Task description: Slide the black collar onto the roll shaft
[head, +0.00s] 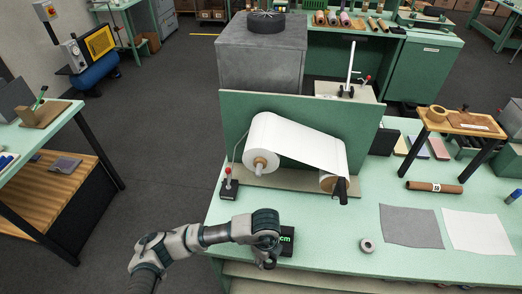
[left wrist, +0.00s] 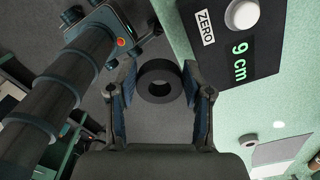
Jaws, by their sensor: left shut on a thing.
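My left gripper (left wrist: 160,88) is shut on the black collar (left wrist: 159,90), a thick ring between its two fingers in the left wrist view. In the head view my left gripper (head: 268,262) is at the table's front left edge, beside a black display box; the collar cannot be made out clearly there. The large white roll (head: 277,138) lies on a stand farther back. Its tan shaft end (head: 259,166) points toward me, beyond and slightly left of my gripper. The collar is well apart from the shaft. My right gripper is not in view.
The display box (left wrist: 238,45) reads "9 cm" beside the gripper. A red-knobbed lever on a black base (head: 229,187) stands left of the shaft end. A lower roll with a black handle (head: 341,190) is at right. A small grey ring (head: 367,245) and sheets (head: 410,226) lie on the table.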

